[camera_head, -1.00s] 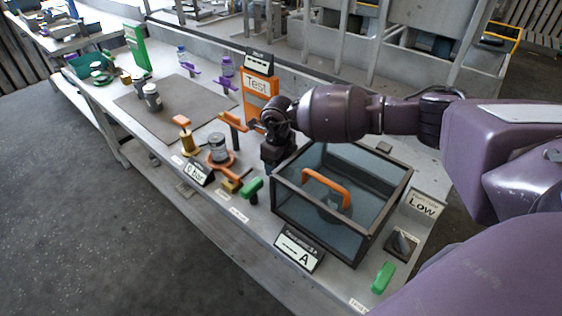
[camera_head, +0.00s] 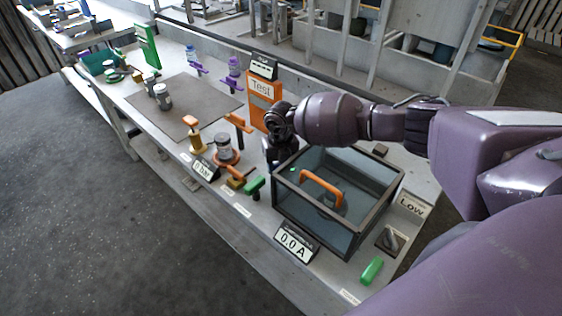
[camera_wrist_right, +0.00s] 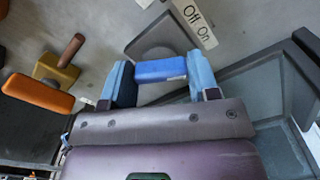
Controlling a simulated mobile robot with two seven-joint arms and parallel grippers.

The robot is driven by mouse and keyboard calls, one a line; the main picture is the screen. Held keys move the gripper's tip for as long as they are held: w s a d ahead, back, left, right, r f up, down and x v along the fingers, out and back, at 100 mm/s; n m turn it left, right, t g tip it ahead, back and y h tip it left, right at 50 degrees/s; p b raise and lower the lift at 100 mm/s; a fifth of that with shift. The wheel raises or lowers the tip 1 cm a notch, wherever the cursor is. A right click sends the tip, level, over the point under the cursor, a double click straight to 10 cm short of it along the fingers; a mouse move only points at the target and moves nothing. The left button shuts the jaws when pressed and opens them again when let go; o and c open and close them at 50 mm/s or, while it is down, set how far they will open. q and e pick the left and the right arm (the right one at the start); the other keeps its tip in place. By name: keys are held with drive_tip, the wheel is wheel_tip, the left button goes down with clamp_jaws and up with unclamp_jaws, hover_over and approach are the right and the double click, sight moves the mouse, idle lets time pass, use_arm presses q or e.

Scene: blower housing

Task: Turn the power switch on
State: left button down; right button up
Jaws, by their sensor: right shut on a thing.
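The power switch has a blue lever (camera_wrist_right: 160,70), seen in the right wrist view on a grey base beside an "Off On" label (camera_wrist_right: 196,20). My right gripper (camera_wrist_right: 158,78) is shut on this blue lever, with one pale blue finger on each side of it. The lever appears on the label's On side, though the tilt is hard to judge. In the head view my right gripper (camera_head: 272,158) is low behind the left corner of the glass box and hides the switch. My left gripper is in neither view.
A dark-framed glass box (camera_head: 300,212) with an orange handle (camera_head: 322,188) stands close right of my gripper. The display (camera_head: 294,244) in front reads 0.0 A. A gauge display (camera_head: 203,170) appears to read 0 bar. An orange Test panel (camera_head: 262,103) stands behind.

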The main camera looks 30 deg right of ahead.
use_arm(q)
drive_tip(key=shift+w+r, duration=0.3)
use_arm(e)
drive_tip(key=o, duration=0.9)
drive_tip(key=shift+r, duration=0.1)
drive_tip(key=shift+r, duration=0.25)
wheel_tip(320, 180, up, 9)
drive_tip(key=shift+p, duration=0.4)
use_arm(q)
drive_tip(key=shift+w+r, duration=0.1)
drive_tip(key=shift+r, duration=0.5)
use_arm(e)
drive_tip(key=shift+r, duration=0.6)
